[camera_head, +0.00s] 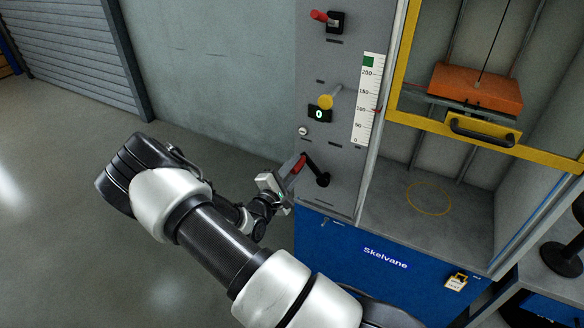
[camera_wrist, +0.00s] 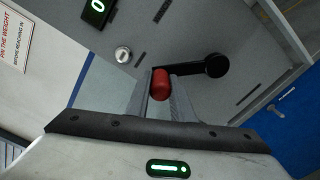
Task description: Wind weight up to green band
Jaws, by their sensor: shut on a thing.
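An orange weight (camera_head: 474,90) hangs on a cable behind the yellow-framed guard. A white height scale (camera_head: 367,98) on the grey panel has a green band (camera_head: 369,62) at its top, above the 200 mark. A small red pointer (camera_head: 377,110) sits at the scale's edge, between 100 and 150. The crank has a black arm (camera_head: 317,172) and a red handle (camera_head: 299,163). My gripper (camera_head: 286,178) is shut on the red handle. In the wrist view the handle (camera_wrist: 161,86) sits between my fingers (camera_wrist: 162,92), and the black hub (camera_wrist: 216,66) is to the right.
A red-handled lever (camera_head: 320,16) is at the panel's top. A yellow knob (camera_head: 325,101) stands above a display reading 0 (camera_head: 319,114). The yellow guard frame (camera_head: 455,131) is right of the panel. Floor (camera_head: 75,230) to the left is clear.

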